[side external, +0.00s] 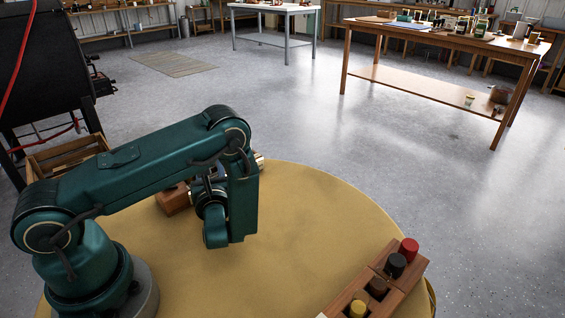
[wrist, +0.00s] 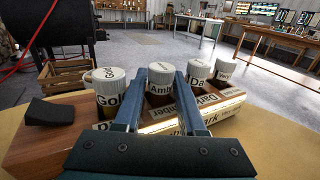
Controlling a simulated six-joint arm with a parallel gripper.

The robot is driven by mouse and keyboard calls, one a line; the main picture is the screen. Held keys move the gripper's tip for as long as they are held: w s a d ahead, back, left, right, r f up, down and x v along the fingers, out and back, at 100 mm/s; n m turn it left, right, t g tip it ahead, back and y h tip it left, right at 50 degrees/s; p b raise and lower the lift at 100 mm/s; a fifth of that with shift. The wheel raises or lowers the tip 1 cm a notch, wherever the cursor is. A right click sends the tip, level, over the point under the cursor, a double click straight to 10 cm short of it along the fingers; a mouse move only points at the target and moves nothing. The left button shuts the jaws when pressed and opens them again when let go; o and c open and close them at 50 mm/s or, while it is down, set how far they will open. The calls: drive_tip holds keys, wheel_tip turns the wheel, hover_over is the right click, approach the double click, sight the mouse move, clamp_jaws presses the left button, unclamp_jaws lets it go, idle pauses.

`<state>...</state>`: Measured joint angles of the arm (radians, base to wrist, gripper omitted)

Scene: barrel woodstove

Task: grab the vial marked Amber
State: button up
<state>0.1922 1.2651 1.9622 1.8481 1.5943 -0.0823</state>
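The vial marked "Amb…", which I read as Amber (wrist: 160,87), is a white cylinder standing upright in a wooden rack (wrist: 225,101) in the wrist view. My gripper (wrist: 160,76) is open, with one blue finger on each side of this vial in the picture. A narrow gap shows between each finger and the vial; I cannot tell how deep the fingertips reach. A white vial marked Gold (wrist: 109,90) stands to the left. A vial marked "Da…" (wrist: 198,73) and another white vial (wrist: 225,70) stand to the right. In the side view my arm hides the Amber vial.
A dark wedge (wrist: 50,112) lies at the rack's left end. The rack's wood (side external: 173,199) shows behind my wrist in the side view. A second wooden rack (side external: 392,297) with red, black, brown and yellow pieces stands front right. The round table (side external: 300,215) is clear between.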

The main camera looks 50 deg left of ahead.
clamp_jaws()
drive_tip(key=shift+r, duration=0.1)
